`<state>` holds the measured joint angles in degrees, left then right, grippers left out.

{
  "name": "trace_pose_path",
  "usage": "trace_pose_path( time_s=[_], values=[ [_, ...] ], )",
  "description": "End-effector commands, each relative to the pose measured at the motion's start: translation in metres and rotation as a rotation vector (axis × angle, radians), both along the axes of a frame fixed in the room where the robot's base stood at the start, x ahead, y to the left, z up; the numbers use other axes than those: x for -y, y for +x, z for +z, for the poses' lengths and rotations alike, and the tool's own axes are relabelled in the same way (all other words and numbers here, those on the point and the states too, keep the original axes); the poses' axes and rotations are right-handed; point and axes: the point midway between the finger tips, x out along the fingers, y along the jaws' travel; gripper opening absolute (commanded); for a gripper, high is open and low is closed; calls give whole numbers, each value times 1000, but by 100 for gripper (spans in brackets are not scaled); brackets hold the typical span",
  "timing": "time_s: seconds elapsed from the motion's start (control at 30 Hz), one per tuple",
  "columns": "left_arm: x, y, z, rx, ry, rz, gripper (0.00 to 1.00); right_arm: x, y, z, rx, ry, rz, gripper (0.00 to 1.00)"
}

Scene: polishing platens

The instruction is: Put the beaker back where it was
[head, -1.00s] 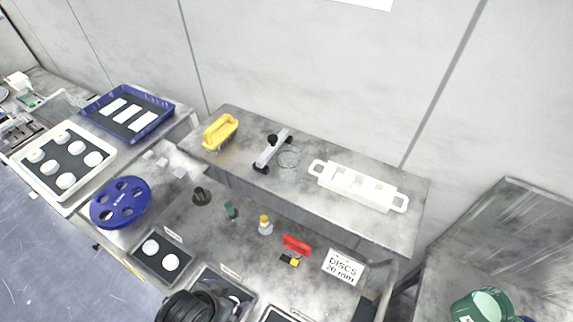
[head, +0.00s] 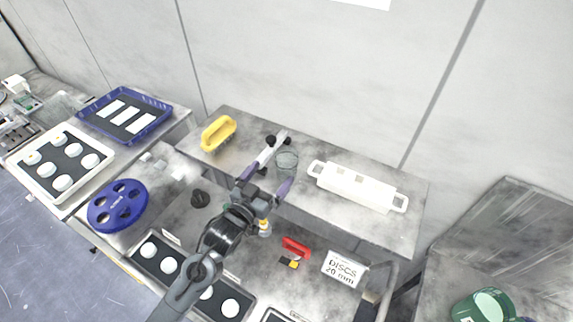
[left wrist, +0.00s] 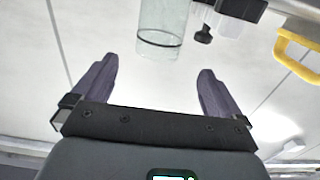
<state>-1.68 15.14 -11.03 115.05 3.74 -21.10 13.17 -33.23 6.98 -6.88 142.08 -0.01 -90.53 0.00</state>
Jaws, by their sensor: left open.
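The beaker (head: 287,161) is a clear glass cylinder standing on the raised shelf, just right of a white-and-black clamp-like tool (head: 270,150). My left gripper (head: 266,181) is open at the shelf's front edge, its two purple fingers spread and pointing toward the beaker. In the left wrist view the beaker (left wrist: 162,25) shows beyond the fingertips, roughly between them, with a dark line around it; its far end is cut off by the frame. The open left gripper (left wrist: 152,80) holds nothing and is apart from the beaker. My right gripper is not in view.
Below are a small bottle (head: 265,228), a red-handled item (head: 296,246) and a "DISCS 20 mm" sign (head: 343,268).

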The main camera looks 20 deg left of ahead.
Motion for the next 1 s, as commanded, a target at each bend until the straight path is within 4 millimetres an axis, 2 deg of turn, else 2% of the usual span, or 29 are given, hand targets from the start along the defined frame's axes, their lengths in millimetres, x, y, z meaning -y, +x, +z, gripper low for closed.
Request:
trace_pose_path(
  time_s=[0.2, 0.47, 0.8, 1.0],
  values=[
    [5, 28, 1, -1, 0, 0, 100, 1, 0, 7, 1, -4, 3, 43],
    [7, 41, 2, -2, -1, 0, 100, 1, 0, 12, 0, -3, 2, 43],
    [15, 80, 1, -3, 0, 0, 100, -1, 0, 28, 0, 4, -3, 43],
    [16, 86, 0, -2, 0, -1, 100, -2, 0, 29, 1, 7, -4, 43]
  ],
)
